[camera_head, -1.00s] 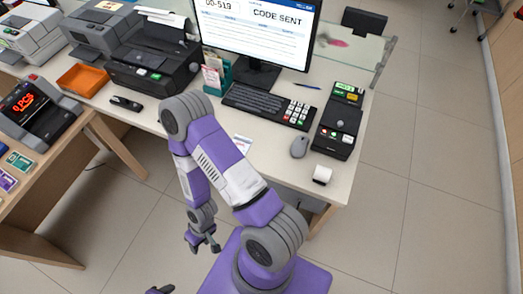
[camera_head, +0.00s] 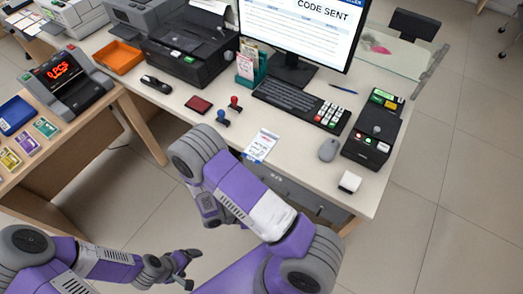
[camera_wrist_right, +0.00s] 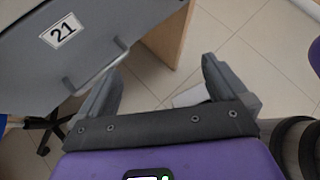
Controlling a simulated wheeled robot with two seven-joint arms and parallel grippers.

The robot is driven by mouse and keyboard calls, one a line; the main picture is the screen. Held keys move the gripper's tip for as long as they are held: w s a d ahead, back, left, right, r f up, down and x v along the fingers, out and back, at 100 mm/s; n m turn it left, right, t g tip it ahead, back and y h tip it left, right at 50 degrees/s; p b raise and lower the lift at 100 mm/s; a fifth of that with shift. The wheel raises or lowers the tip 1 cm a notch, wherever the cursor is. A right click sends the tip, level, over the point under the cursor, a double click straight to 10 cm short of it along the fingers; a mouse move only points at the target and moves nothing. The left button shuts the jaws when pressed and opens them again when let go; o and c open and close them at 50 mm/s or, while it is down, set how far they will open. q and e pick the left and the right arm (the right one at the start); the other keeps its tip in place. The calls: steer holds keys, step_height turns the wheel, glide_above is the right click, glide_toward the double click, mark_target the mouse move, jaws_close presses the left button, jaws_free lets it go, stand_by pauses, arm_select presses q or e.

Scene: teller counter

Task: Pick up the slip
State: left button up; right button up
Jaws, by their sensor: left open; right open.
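A white slip (camera_head: 262,146) with blue print lies flat on the counter near its front edge, just beyond my right arm. Another white paper (camera_head: 210,7) sticks up from the black printer; I cannot tell which paper the task means. My left gripper (camera_head: 184,271) is open and empty, low over the floor in front of the counter. My right gripper is mostly hidden behind its own arm in the head view.
A side desk with a counting machine (camera_head: 65,84) stands left.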

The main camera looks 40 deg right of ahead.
steer(key=w+a+r+n+t+h+b, duration=0.1)
steer(key=w+r+n+t+h, duration=0.3)
steer(key=w, duration=0.3)
steer(key=w+a+r+n+t+h+b, duration=0.1)
steer(key=w+r+n+t+h, duration=0.2)
steer(key=w+t, duration=0.4)
steer(key=b+x, duration=0.1)
steer(key=x, duration=0.6)
steer(key=shift+w+f+y+b, duration=0.15)
steer(key=shift+w+y+b, duration=0.1)
steer(key=shift+y+b, duration=0.1)
steer(key=shift+c, duration=0.5)
steer(key=c, duration=0.7)
